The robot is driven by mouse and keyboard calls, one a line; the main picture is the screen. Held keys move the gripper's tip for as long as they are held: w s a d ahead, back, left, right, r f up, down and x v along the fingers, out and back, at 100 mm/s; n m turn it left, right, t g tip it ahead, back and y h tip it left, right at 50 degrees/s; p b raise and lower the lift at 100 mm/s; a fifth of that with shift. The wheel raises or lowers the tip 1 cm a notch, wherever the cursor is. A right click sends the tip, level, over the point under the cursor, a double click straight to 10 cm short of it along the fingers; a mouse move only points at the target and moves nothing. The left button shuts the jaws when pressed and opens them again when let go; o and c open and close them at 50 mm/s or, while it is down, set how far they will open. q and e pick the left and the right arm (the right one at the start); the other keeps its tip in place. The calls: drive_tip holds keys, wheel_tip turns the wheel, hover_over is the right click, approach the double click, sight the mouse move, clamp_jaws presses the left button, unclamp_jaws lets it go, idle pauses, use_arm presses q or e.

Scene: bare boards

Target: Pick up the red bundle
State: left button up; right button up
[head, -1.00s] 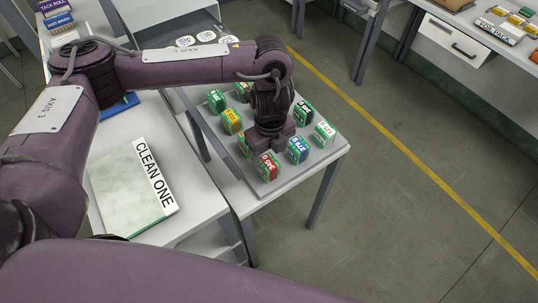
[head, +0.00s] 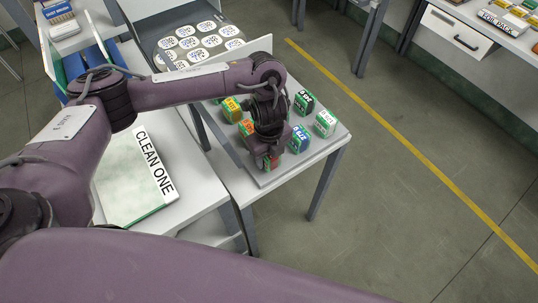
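The red bundle (head: 266,164), a small green block with a red label, stands at the near corner of the grey board. My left gripper (head: 268,157) is right over it and hides most of it. Only small red and green patches show below the fingers. I cannot tell whether the fingers are open around the bundle or shut on it. My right gripper is not in view.
Similar bundles stand close by: blue (head: 299,139), white (head: 325,123), dark green (head: 304,101), orange (head: 246,127) and yellow (head: 231,108). A CLEAN ONE board (head: 125,185) lies on the table at left. A grey tray (head: 160,47) with white round labels lies behind.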

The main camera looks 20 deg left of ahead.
use_arm(q)
drive_tip(key=c, duration=0.7)
drive_tip(key=shift+r, duration=0.1)
